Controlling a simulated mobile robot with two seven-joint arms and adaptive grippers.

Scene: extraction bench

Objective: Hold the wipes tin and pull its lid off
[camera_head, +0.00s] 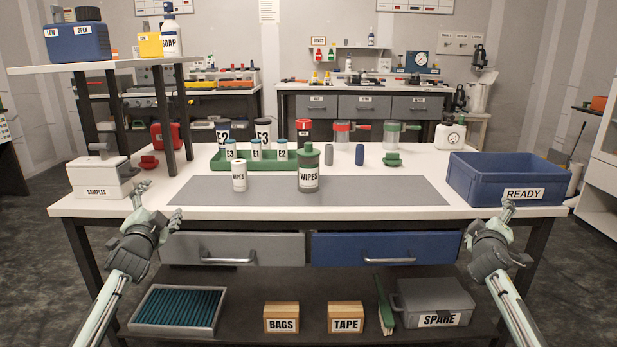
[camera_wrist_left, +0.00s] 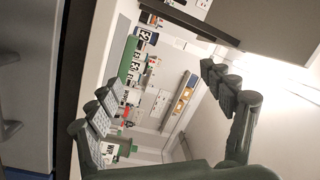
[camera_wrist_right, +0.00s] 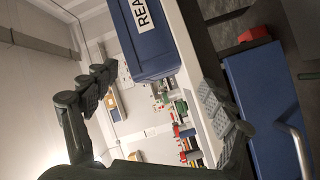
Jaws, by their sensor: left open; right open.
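The wipes tin (camera_head: 308,182) stands upright on the white table, on the grey mat (camera_head: 400,190). It has a dark green lid (camera_head: 308,155) with a narrower top and a white WIPES label. The lid sits on the tin. A smaller white container (camera_head: 239,176) with a label stands to its left. My left gripper (camera_head: 154,207) is open and empty at the table's front left, well away from the tin. My right gripper (camera_head: 516,233) is open and empty in front of the blue bin, also far from the tin. Neither touches anything.
A green tray (camera_head: 218,160) with labelled containers lies behind the tin. Two small cylinders (camera_head: 359,154) stand to its right. The blue READY bin (camera_head: 467,180) is at right, the SAMPLES box (camera_head: 98,178) and a raised shelf (camera_head: 100,67) at left. The front mat is mostly clear.

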